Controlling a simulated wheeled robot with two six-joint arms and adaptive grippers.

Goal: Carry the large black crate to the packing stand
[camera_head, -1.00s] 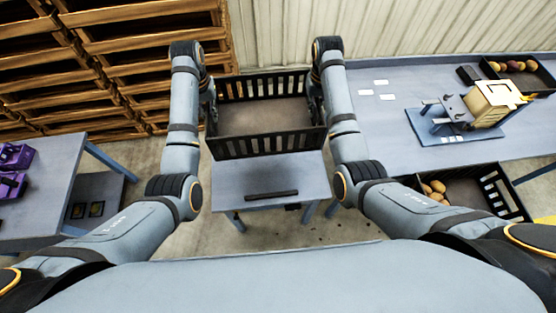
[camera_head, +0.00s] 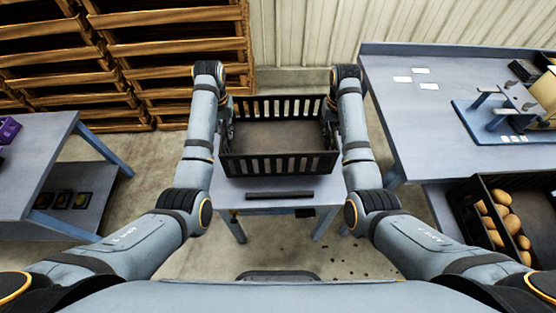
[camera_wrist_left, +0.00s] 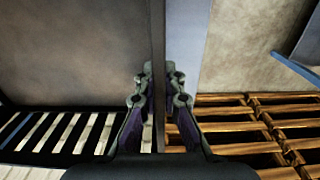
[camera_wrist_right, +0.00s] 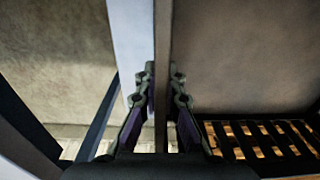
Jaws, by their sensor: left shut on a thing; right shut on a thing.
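The large black crate (camera_head: 278,164) is empty and has slatted walls. It is between my two arms in the head view, over or on a small blue-grey stand (camera_head: 270,205); I cannot tell whether it touches the top. My left gripper (camera_wrist_left: 160,90) is shut on one side wall of the crate, with a finger on each side of the rim. My right gripper (camera_wrist_right: 160,90) is shut on the opposite side wall in the same way. In the head view both grippers are mostly hidden by my wrists.
A dark bar (camera_head: 280,195) lies on the stand's near edge. Another table (camera_head: 35,160) stands left. Wooden pallets (camera_head: 165,60) are stacked behind.

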